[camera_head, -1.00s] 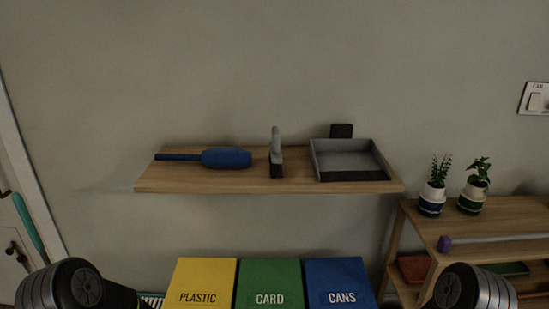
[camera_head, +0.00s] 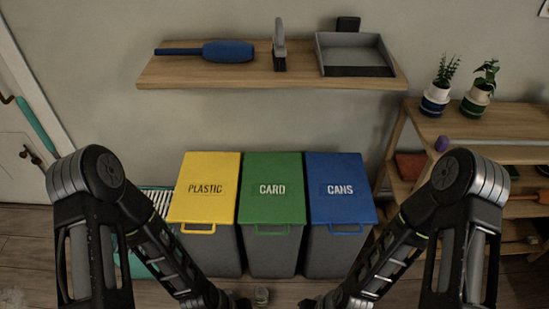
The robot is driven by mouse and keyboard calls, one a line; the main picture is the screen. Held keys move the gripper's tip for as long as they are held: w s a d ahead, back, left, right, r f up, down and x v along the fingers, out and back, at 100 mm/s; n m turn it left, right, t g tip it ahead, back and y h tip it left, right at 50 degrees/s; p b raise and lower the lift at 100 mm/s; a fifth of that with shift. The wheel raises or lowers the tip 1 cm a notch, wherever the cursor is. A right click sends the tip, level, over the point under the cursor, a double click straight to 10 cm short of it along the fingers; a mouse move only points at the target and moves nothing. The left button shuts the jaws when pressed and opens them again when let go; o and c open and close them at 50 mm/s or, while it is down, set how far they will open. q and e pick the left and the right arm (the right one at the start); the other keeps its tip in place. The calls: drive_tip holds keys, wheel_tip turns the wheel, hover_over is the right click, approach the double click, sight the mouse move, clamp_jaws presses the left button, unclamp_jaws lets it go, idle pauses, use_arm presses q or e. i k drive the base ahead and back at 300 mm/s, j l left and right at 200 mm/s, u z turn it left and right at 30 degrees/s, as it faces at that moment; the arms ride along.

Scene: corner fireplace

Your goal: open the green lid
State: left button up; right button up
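The green lid (camera_head: 272,190) marked CARD lies closed on the middle grey bin (camera_head: 271,252). A green handle loop (camera_head: 271,230) shows at its front edge. My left arm comes in from the left and my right arm from the right, both reaching down toward the bottom middle of the view, in front of the bins. The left gripper (camera_head: 236,303) and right gripper (camera_head: 312,303) are only partly seen at the bottom edge, so their fingers cannot be made out. Neither is at the green lid.
A yellow lid (camera_head: 206,190) marked PLASTIC and a blue lid (camera_head: 340,190) marked CANS sit closed on either side. A wall shelf (camera_head: 270,83) with a duster, brush and dustpan hangs above. A plant rack (camera_head: 450,125) stands right.

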sight(272, 192)
drive_tip(key=k+l, duration=0.1)
drive_tip(key=l, duration=0.5)
drive_tip(key=k+l+z, duration=0.1)
drive_tip(key=l, duration=0.55)
